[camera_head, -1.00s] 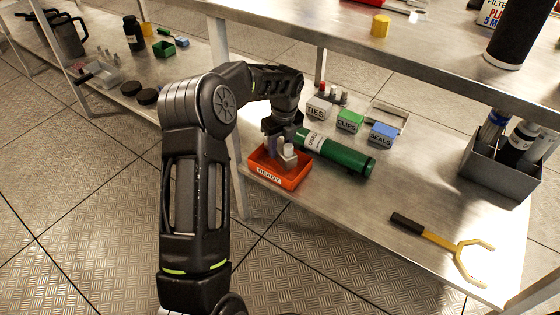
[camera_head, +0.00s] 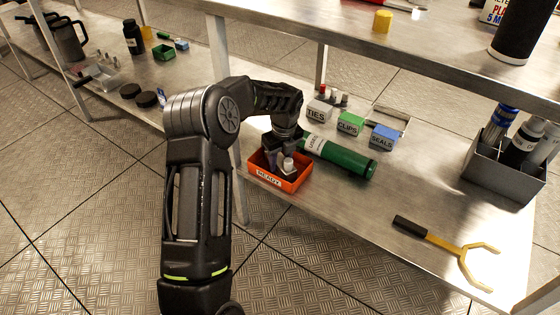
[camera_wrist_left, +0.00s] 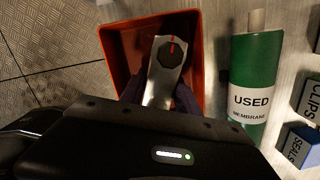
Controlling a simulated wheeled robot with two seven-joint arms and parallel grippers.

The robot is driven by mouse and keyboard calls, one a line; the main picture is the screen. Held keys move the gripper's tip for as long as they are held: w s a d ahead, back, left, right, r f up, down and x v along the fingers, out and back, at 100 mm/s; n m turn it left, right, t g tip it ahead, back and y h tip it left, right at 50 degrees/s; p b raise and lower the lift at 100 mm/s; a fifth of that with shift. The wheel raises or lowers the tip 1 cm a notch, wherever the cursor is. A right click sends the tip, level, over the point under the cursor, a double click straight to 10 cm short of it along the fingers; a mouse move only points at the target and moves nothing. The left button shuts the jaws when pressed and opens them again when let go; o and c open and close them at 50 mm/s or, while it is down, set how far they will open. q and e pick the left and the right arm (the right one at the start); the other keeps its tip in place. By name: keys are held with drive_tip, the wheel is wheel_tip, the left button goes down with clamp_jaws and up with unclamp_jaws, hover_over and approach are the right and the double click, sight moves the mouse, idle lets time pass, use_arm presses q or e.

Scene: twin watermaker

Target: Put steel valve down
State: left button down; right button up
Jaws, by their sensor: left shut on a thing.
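The steel valve (camera_wrist_left: 165,75) is a bright metal body with a dark round knob bearing a red mark. In the left wrist view it is between the fingers of my left gripper (camera_wrist_left: 172,98), over the inside of the orange tray (camera_wrist_left: 197,40). In the head view my left gripper (camera_head: 276,158) points down into the orange READY tray (camera_head: 268,179) on the lower shelf. The valve's pale end (camera_head: 288,164) shows beside the fingers. Whether the valve touches the tray floor is hidden. My right gripper is not in view.
A green USED membrane cylinder (camera_head: 345,160) lies right beside the tray. Boxes marked TIES (camera_head: 317,114), CLIPS (camera_head: 348,126) and SEALS (camera_head: 382,139) stand behind it. A yellow wrench (camera_head: 450,245) lies at right. The upper shelf (camera_head: 440,65) overhangs the back.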

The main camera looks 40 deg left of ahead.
sight(282, 162)
use_arm(q)
drive_tip(key=c, duration=0.9)
unclamp_jaws()
drive_tip(key=r+p, duration=0.1)
drive_tip(key=r, duration=0.3)
drive_tip(key=d+r+p, duration=0.1)
drive_tip(key=r+p, duration=0.1)
drive_tip(key=r, duration=0.2)
drive_tip(key=r+p, duration=0.1)
drive_tip(key=r, duration=0.3)
drive_tip(key=shift+s+d+p, duration=0.15)
drive_tip(key=shift+s+p, duration=0.1)
drive_tip(key=shift+p, duration=0.1)
